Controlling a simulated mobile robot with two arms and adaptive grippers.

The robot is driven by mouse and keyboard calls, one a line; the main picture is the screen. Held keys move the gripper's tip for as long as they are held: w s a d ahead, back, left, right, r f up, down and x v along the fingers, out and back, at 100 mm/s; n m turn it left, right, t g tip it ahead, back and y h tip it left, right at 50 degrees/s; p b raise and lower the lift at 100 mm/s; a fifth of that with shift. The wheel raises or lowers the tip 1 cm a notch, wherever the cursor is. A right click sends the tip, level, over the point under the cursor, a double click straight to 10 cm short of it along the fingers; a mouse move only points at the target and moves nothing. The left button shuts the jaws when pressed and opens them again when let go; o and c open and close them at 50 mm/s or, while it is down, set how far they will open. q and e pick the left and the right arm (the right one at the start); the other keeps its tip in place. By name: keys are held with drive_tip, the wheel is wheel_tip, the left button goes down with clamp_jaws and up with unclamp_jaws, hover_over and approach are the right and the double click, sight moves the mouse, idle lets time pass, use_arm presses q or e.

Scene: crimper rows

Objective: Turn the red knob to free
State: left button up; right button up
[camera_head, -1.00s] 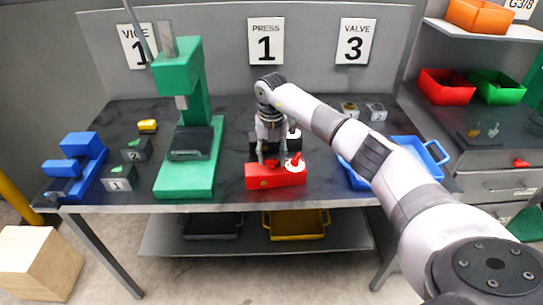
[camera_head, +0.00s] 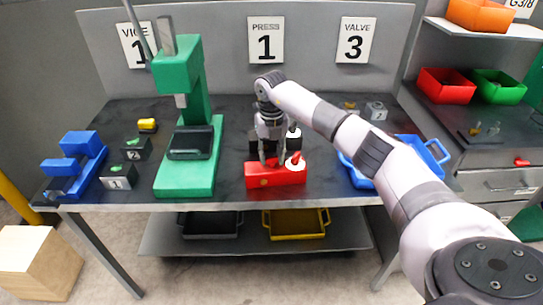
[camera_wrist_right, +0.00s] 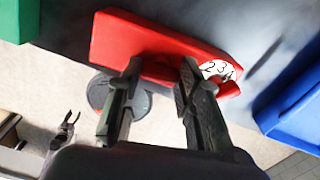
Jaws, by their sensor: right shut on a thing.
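A red block (camera_head: 258,178) sits at the front middle of the dark bench. A white dial with a red knob (camera_head: 296,159) is on its right end. My right gripper (camera_head: 269,158) reaches down onto the block, just left of the dial. In the right wrist view the fingers (camera_wrist_right: 160,72) are apart, one on each side of a middle part of the red block (camera_wrist_right: 150,40). The numbered dial (camera_wrist_right: 217,68) is right of the fingers, partly hidden by one, so I cannot tell the knob's setting. What the jaws hold is mostly hidden.
A green press (camera_head: 190,185) stands left of the red block, and a blue vice (camera_head: 85,160) further left. A blue tray (camera_head: 437,165) is on the right, behind my arm. A black-and-white cylinder (camera_head: 294,138) stands behind the dial. The bench's front edge is close.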

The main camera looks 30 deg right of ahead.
drive_tip(key=n+b, duration=0.1)
drive_tip(key=n, duration=0.2)
drive_tip(key=shift+n, duration=0.3)
drive_tip(key=n+b, duration=0.1)
drive_tip(key=n, duration=0.3)
drive_tip(key=shift+b, duration=0.35)
drive_tip(key=n+b, duration=0.1)
drive_tip(key=n, duration=0.3)
drive_tip(key=shift+n, duration=2.4)
drive_tip(key=o, duration=1.2)
drive_tip(key=shift+c, duration=0.2)
